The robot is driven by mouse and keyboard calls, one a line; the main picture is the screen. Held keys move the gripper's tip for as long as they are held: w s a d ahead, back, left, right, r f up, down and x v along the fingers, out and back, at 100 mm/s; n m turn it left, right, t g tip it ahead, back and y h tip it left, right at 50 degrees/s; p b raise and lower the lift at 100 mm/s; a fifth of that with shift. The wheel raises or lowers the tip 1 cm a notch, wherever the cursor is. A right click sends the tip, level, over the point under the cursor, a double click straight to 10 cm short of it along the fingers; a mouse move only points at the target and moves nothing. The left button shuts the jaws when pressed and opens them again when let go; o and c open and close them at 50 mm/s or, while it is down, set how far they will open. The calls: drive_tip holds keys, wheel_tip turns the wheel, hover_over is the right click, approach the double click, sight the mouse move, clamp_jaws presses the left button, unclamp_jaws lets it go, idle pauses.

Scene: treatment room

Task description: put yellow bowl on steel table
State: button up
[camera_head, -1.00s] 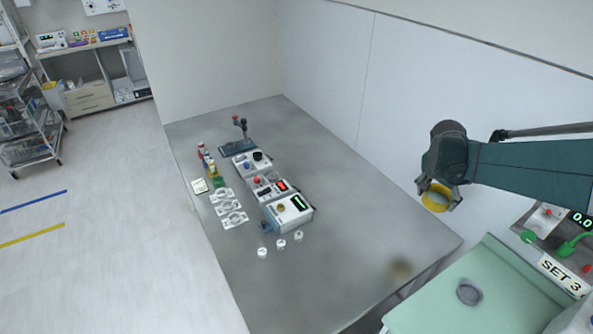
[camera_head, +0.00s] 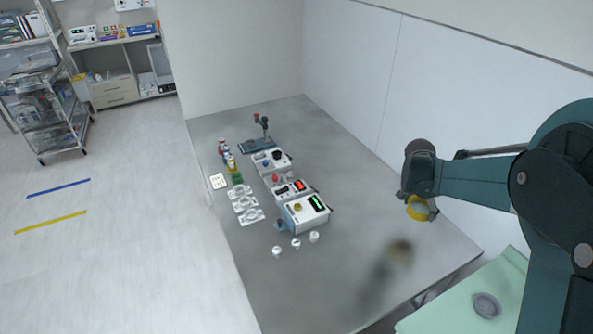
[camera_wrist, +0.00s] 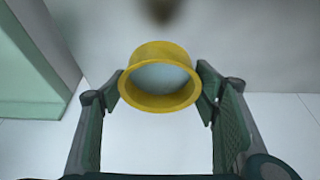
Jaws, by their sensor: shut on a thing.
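The yellow bowl (camera_head: 418,208) is in my gripper (camera_head: 421,198), held in the air over the right part of the steel table (camera_head: 345,275). In the wrist view the bowl (camera_wrist: 159,78) sits between the two fingers of my gripper (camera_wrist: 160,82), which is shut on it. Its pale inside faces the wrist camera. A dark, blurred shadow lies on the steel tabletop below the bowl.
Instrument boxes (camera_head: 303,212), small white pots (camera_head: 296,243) and white clamp-like parts (camera_head: 245,205) stand in the table's middle and left. A green surface (camera_head: 460,300) with a grey round dish (camera_head: 486,305) is at the lower right. The table's right part is clear.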

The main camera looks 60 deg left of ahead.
drive_tip(key=shift+f, duration=0.1)
idle(0.3)
hover_over(414, 229)
drive_tip(key=s, duration=0.1)
drive_tip(key=shift+s+f, duration=0.2)
drive_tip(key=shift+f, duration=2.85)
drive_tip(key=shift+f+b, duration=0.3)
drive_tip(key=shift+f, duration=1.55)
drive_tip(key=shift+f, duration=0.2)
drive_tip(key=o, duration=0.9)
drive_tip(key=shift+r, duration=0.25)
drive_tip(key=shift+p+v, duration=0.3)
drive_tip(key=shift+v, duration=5.65)
